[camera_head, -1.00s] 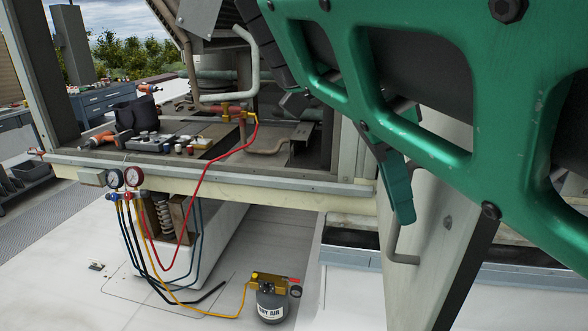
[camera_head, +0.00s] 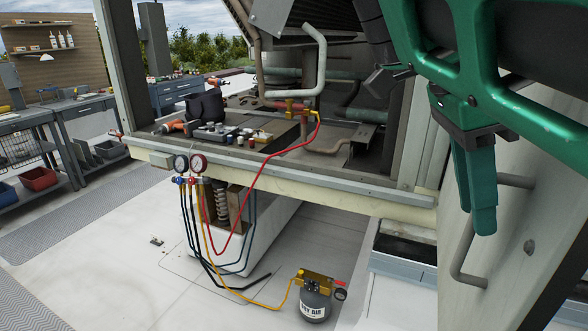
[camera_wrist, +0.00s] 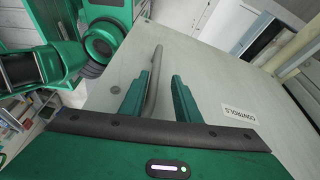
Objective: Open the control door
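The control door is a pale grey panel (camera_head: 510,262) at the right of the head view. It also fills the middle of the wrist view (camera_wrist: 215,85), with a CONTROLS label (camera_wrist: 239,115). Its bent bar handle (camera_head: 466,257) shows above and below my fingers in the head view. My gripper (camera_head: 475,215) is at the handle. In the wrist view, my gripper (camera_wrist: 160,76) is open, with the handle (camera_wrist: 156,75) between its fingers, closer to the left one. A gap shows on the right finger's side. I cannot tell whether the left finger touches the bar.
An open cabinet frame (camera_head: 300,186) with pipes and loose tools stands left of the door. A gauge set (camera_head: 190,163) hangs on its front edge, its hoses running to a dry-air canister (camera_head: 315,303) on the floor. Workbenches (camera_head: 40,125) stand far left.

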